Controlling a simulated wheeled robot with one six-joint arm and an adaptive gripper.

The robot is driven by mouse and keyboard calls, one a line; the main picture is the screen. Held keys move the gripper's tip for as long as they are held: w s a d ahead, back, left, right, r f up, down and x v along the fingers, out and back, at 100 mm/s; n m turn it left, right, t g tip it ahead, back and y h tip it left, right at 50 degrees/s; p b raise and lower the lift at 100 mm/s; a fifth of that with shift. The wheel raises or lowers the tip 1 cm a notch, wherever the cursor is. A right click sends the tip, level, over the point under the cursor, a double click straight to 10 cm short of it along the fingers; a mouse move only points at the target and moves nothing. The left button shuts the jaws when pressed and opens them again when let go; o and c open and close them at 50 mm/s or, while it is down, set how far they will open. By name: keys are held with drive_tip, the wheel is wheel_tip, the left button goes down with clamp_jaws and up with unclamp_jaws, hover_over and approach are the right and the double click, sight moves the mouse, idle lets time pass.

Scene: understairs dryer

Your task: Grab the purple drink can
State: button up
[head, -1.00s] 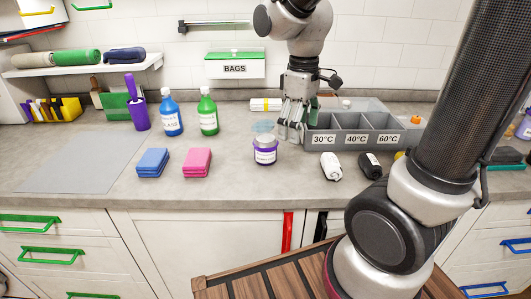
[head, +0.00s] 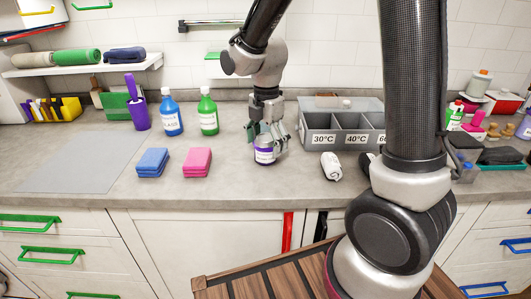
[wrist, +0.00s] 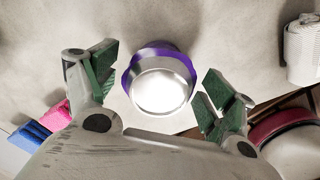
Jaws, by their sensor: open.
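The purple drink can (head: 264,154), with a white label band, stands upright on the grey counter. My gripper (head: 266,134) is directly above it and hides its top in the head view. In the wrist view the can (wrist: 159,82) shows from above, a bright silver top with a purple rim. It lies between and a little beyond the two green-padded fingertips of my gripper (wrist: 160,85). The fingers are spread wide, with a gap to the can on each side, and hold nothing.
Pink sponges (head: 197,162) and blue sponges (head: 152,162) lie left of the can. Blue (head: 171,118) and green (head: 208,116) bottles stand behind. A grey sorting bin (head: 319,140) is to the right, with a white rolled cloth (head: 331,166) before it.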

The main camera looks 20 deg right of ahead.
wheel_tip(320, 180, down, 2)
drive_tip(key=shift+f, duration=0.1)
drive_tip(key=shift+c, duration=0.2)
drive_tip(key=c, duration=0.9)
